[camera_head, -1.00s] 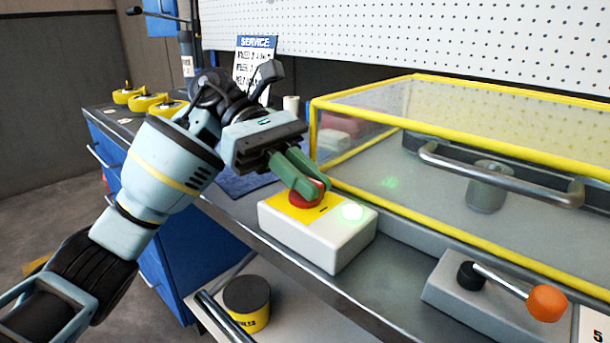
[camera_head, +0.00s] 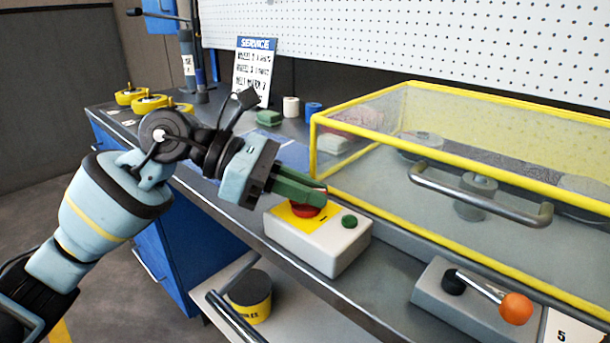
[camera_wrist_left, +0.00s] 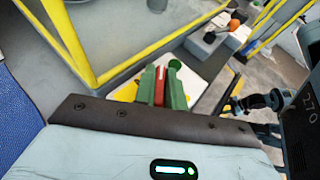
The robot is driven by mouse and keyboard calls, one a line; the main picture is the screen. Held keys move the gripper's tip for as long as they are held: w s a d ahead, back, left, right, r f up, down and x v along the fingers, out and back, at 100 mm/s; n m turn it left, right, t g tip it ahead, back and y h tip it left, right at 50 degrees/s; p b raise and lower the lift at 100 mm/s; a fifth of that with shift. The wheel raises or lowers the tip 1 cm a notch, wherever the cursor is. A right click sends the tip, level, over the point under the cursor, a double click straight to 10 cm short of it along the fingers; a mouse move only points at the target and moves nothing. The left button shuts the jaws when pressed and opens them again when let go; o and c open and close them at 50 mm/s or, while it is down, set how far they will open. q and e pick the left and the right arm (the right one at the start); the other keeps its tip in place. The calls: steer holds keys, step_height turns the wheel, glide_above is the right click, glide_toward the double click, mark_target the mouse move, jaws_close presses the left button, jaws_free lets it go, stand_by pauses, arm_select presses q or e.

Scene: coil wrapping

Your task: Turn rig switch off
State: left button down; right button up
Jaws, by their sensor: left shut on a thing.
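The rig switch is a white box (camera_head: 330,247) with a yellow plate (camera_head: 290,218) and a red knob (camera_head: 306,211) on top. A round dark green lamp (camera_head: 349,221) beside the knob is unlit. My left gripper (camera_head: 312,193) has its green fingers shut on the red knob, covering most of it from above. In the left wrist view, the red knob (camera_wrist_left: 160,84) shows between the two green fingers, and the green lamp (camera_wrist_left: 174,64) lies just beyond them.
A clear cover with a yellow frame (camera_head: 420,138) and metal handle (camera_head: 480,196) stands right behind the box. A lever with an orange ball (camera_head: 515,308) is at front right. A black-and-yellow tub (camera_head: 250,296) sits on a lower shelf.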

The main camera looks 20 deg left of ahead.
arm_select(q)
steer(key=shift+s+r+n+t+y+p, duration=0.1)
steer(key=shift+r+n+t+y+p, duration=0.1)
steer(key=shift+n+t+y+p, duration=0.5)
steer(key=shift+n+t+p, duration=0.9)
steer(key=shift+n+t, duration=0.2)
steer(key=shift+t, duration=0.1)
steer(key=shift+d+n+t+y+p, duration=0.1)
steer(key=shift+n+t+y+p, duration=0.75)
steer(key=shift+n+t+y, duration=0.3)
steer(key=n+t+y+p, duration=0.1)
steer(key=n+t+y, duration=0.1)
steer(key=n, duration=0.1)
steer(key=shift+f+y, duration=0.15)
steer(key=shift+y, duration=0.1)
steer(key=shift+n+t+y, duration=0.35)
steer(key=shift+n+y, duration=0.6)
steer(key=shift+y, duration=0.15)
steer(key=shift+f, duration=0.1)
steer(key=c, duration=1.5)
jaws_free()
steer(key=shift+c, duration=0.2)
steer(key=shift+o, duration=0.4)
